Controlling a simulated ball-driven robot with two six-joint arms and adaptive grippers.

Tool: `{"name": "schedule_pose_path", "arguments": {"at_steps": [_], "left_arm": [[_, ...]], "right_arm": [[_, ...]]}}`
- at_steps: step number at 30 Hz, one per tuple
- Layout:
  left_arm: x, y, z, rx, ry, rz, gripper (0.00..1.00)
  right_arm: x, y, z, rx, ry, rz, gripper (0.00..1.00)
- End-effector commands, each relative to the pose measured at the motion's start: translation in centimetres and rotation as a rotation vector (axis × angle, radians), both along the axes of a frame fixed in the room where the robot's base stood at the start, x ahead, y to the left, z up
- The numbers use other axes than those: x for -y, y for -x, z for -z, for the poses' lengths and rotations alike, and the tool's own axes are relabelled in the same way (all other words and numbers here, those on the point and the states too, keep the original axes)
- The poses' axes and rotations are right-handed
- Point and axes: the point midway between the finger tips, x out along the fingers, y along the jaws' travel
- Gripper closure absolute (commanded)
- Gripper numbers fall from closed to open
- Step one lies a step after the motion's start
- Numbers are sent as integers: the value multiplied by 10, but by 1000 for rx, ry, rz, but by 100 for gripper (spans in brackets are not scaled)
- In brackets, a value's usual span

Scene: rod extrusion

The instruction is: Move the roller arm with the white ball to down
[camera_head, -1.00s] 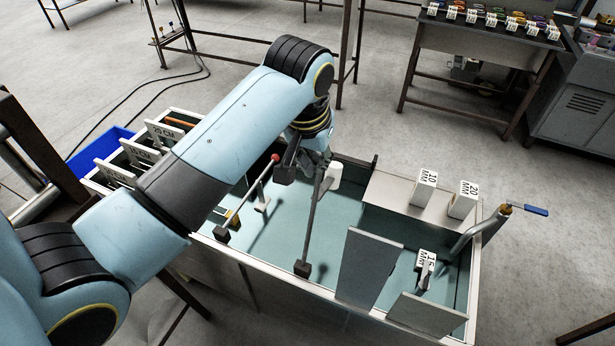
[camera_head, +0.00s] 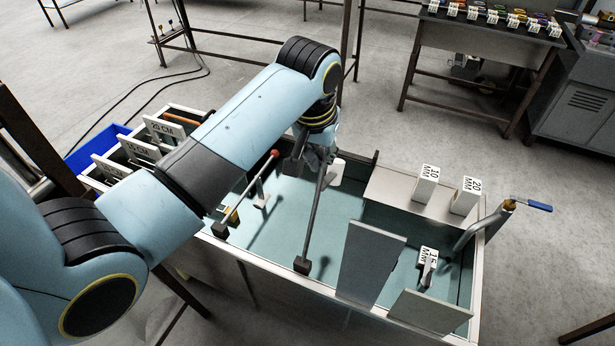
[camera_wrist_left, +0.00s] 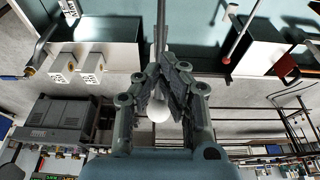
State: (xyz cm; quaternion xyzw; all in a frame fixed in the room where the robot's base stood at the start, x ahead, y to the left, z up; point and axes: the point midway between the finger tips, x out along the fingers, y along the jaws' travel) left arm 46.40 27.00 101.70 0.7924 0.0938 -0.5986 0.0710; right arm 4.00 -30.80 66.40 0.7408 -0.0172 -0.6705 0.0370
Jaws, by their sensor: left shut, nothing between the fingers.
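The roller arm with the white ball is a dark rod (camera_head: 312,225) rising at a slant from a dark block (camera_head: 302,265) in the tank; its top end is hidden by my gripper in the head view. My left gripper (camera_head: 317,165) is at that upper end, partly hidden by my own arm. In the left wrist view the white ball (camera_wrist_left: 158,110) shows between and behind the finger links. The gripper (camera_wrist_left: 167,62) has its fingertips together there, with the rod (camera_wrist_left: 160,25) running beyond them. I cannot tell whether they touch. My right gripper is not in view.
Grey panels (camera_head: 370,262) and white marked blocks (camera_head: 427,182) are at the tank's right, with a blue-handled tap (camera_head: 538,206). Slotted holders (camera_head: 165,130) stand at the left.

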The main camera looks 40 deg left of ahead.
Motion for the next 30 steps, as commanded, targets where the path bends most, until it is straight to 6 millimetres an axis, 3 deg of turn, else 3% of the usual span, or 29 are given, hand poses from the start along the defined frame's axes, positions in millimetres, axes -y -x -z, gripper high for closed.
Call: {"name": "schedule_pose_path", "arguments": {"at_steps": [30], "left_arm": [[-7,-27,31,0,-1,0,100]], "right_arm": [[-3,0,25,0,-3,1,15]]}}
